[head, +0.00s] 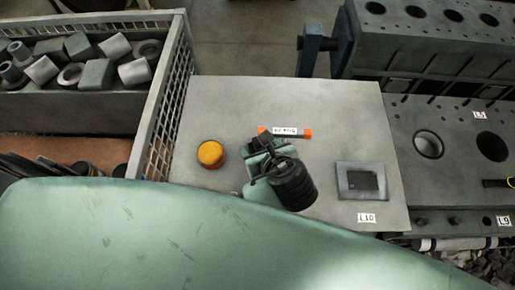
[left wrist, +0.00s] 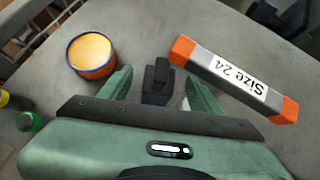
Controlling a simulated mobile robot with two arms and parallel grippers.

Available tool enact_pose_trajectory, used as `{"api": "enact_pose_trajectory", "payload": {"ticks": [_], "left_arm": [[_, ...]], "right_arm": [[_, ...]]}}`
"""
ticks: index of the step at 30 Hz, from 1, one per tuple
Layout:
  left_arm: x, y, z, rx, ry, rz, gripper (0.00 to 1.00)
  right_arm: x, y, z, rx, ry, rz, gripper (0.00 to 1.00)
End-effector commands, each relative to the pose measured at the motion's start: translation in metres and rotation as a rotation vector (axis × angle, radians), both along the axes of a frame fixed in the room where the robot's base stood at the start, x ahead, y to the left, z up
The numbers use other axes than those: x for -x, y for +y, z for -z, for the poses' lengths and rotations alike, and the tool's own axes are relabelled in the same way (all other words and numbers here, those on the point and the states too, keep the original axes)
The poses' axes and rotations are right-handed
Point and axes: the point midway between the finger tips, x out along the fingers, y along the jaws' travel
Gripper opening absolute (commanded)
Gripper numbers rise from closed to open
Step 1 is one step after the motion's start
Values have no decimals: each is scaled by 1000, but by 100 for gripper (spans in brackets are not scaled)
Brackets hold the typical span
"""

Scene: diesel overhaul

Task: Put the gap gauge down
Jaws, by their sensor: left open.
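The gap gauge (head: 285,132) is a grey bar with orange ends, lying on the grey table top (head: 240,100) just beyond my left gripper (head: 266,145). In the left wrist view the gauge (left wrist: 232,80) reads "Size 24" and lies to the right of the fingers. My left gripper (left wrist: 158,82) is open, its green fingers apart, and the gauge is not between them. A small dark block shows between the fingers; I cannot tell what it is. My right gripper is not in view.
A round tin with an orange-yellow top (head: 210,153) stands left of the gripper. A dark square plate (head: 343,183) lies at the right, near a label. A mesh-walled crate (head: 165,100) borders the left side, engine blocks (head: 445,55) the right. The table's back is clear.

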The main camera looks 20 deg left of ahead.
Motion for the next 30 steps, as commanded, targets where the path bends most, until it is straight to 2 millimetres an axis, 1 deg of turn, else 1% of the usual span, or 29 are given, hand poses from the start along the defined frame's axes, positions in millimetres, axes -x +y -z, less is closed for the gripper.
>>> {"api": "enact_pose_trajectory", "payload": {"ticks": [1,5,12,13,14,15,17,18,19,20,30], "left_arm": [[-4,4,4,-5,2,-1,64],[-11,9,13,-2,0,0,64],[-12,10,15,0,-1,1,64],[-12,10,15,1,0,1,61],[-12,9,15,0,-1,1,52],[-12,9,15,0,-1,1,41],[-12,9,15,1,0,1,25],[-12,9,15,0,-1,1,14],[-12,9,15,0,-1,1,5],[-12,9,15,0,-1,1,0],[-13,10,14,1,-3,0,0]], "right_arm": [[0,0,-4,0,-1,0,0],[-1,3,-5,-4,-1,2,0],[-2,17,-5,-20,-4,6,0],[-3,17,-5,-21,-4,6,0],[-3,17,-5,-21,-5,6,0],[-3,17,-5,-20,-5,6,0],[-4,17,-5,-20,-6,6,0],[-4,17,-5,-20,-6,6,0],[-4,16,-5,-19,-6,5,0],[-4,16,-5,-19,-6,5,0],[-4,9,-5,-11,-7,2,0]]}}
